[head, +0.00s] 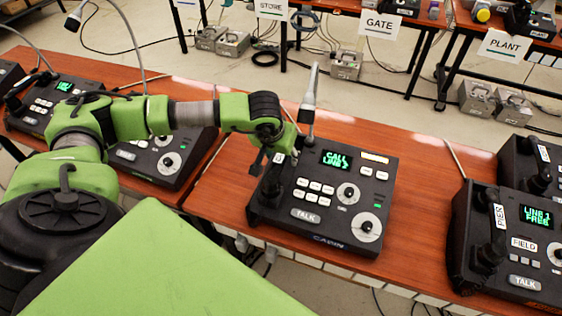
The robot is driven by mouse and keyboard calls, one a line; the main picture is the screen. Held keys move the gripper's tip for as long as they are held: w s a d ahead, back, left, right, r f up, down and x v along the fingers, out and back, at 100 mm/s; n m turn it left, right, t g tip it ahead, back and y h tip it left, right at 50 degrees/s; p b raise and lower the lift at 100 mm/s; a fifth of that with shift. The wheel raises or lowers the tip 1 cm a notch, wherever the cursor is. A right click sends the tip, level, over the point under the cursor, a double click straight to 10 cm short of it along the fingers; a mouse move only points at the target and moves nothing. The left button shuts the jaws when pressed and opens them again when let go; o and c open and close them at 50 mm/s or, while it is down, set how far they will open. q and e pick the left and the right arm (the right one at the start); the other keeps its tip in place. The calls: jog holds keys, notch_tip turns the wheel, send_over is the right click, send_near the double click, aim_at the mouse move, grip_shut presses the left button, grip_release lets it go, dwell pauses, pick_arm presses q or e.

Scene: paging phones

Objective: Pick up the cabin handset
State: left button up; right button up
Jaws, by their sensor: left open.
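The cabin phone (343,233) is a black desk console in the middle of the head view, with CABIN on its front edge and a green screen reading CALL LINE and a digit I cannot read surely. Its black cabin handset (270,187) lies along the console's left side, with a small white label near its far end. My left gripper (272,160) is open at the handset's far end, partly covering it. I cannot tell whether the fingers touch it. My right gripper is not in view.
A gooseneck microphone (309,98) rises just behind the gripper. The pier phone (515,235) stands to the right, with bare table (425,190) between. Another phone (165,158) sits left, under my arm. Tables with STORE, GATE and PLANT signs stand behind.

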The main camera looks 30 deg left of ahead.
pick_arm(q)
jog(key=shift+f+b, duration=0.15)
jog(key=shift+b, duration=0.15)
dwell(0.4)
grip_shut()
